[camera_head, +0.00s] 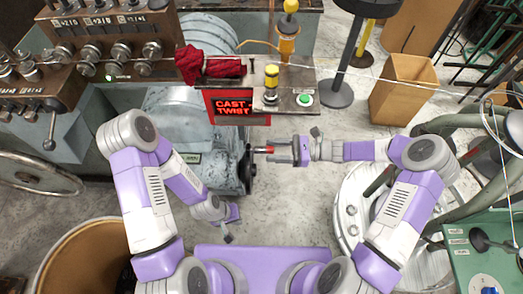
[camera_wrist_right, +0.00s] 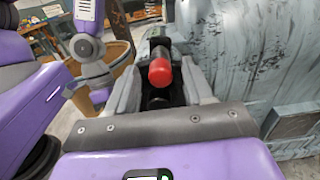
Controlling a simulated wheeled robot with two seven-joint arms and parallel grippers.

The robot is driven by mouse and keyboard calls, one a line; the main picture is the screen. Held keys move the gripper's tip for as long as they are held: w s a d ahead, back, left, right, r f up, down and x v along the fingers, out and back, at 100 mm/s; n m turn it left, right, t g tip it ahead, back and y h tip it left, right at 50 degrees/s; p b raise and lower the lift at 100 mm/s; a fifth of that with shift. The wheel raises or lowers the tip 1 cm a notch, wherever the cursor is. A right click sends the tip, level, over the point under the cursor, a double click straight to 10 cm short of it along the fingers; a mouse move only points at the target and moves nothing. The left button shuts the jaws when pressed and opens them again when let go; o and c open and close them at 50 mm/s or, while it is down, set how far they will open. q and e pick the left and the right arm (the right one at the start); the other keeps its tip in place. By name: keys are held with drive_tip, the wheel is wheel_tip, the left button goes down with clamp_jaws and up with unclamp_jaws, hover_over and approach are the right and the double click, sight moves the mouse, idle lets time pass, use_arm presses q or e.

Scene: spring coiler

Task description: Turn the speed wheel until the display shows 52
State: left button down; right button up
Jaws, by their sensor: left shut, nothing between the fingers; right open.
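The speed wheel (camera_head: 249,170) is a dark handwheel seen nearly edge-on at the right side of the grey gearbox, with a red-tipped crank handle (camera_head: 264,149). My right gripper (camera_head: 275,150) is open at the handle, coming from the right. In the right wrist view the red handle end (camera_wrist_right: 160,72) lies between the open fingers (camera_wrist_right: 163,62); I cannot tell whether they touch it. A small dark display plate (camera_head: 192,158) sits on the gearbox; its figures are too small to read. My left gripper (camera_head: 228,239) is shut and empty, low, left of centre.
A cardboard box (camera_head: 403,90) stands at the back right. A wooden drum (camera_head: 80,262) is at the lower left.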

sight(251, 150)
drive_tip(key=shift+a+b, duration=0.4)
drive_tip(key=shift+a, duration=1.85)
drive_tip(key=shift+c, duration=0.5)
clamp_jaws()
